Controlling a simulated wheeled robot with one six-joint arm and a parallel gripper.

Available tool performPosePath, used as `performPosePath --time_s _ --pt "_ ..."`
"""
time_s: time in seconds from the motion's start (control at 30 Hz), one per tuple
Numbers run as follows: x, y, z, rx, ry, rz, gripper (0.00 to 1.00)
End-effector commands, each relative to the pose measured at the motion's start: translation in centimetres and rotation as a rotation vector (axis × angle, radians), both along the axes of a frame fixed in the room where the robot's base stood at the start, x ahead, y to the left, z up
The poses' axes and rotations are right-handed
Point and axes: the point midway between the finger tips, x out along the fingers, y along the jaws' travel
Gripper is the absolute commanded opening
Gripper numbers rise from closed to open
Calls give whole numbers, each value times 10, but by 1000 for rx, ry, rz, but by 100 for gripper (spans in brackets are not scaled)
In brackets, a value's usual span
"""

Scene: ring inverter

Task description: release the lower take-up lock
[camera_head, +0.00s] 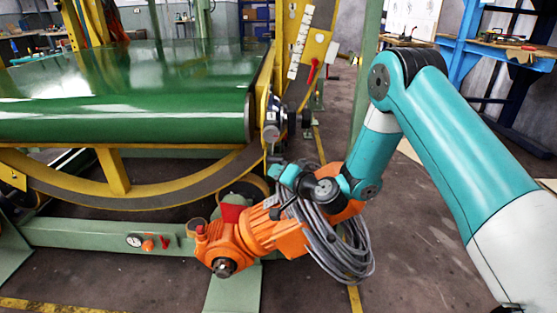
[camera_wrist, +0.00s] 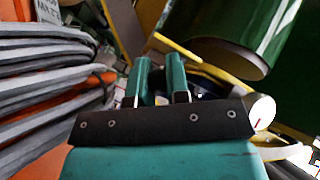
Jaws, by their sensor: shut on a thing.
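My gripper (camera_head: 280,178) is low beside the right end of the green belt's roller, just below the bearing unit (camera_head: 274,120). In the wrist view, the two teal fingers (camera_wrist: 160,82) stand a short way apart, closed on a small part between them. That part is mostly hidden by the fingers and the dark palm edge. From its place it is the lower take-up lock, but its shape and setting cannot be made out. A round white-faced part (camera_wrist: 262,111) shows to the right of the fingers.
An orange motor (camera_head: 265,232) with a looped grey cable (camera_head: 345,250) sits directly under my wrist; the cable fills the left of the wrist view (camera_wrist: 45,75). The green belt (camera_head: 150,90) and yellow curved frame (camera_head: 130,195) lie left.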

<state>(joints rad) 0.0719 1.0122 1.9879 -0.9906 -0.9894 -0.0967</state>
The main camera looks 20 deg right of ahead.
Motion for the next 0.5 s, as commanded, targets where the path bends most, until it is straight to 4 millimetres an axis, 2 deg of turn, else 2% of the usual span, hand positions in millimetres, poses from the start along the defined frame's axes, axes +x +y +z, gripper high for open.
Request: performPosePath --time_s 0.03,0.5 --pt "0 0 9 5 11 -1 0" --pt "0 0 3 15 38 -3 0"
